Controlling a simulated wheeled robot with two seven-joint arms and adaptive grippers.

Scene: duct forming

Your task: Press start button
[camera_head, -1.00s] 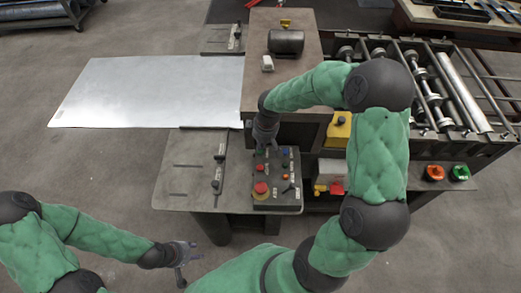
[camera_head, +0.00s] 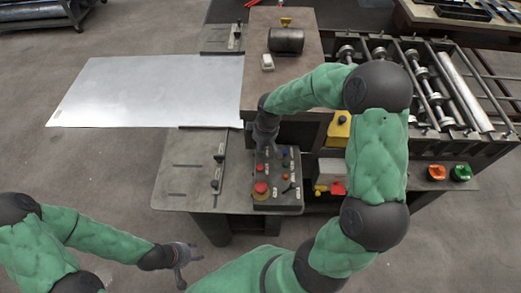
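The dark control panel (camera_head: 276,199) stands at the front of the machine. Which one is the start button I cannot tell. My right gripper (camera_head: 267,148) points down over the upper left of the panel. Its fingertips are dark and small, and contact with a button cannot be made out. The arm hides part of the panel's top edge. My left gripper (camera_head: 187,263) is open and empty over the floor at lower left.
A flat metal sheet (camera_head: 150,90) lies left of the machine table (camera_head: 255,90). A roller unit (camera_head: 430,85) stands at right. An orange button (camera_head: 436,172) and a green button (camera_head: 461,172) sit on the right ledge.

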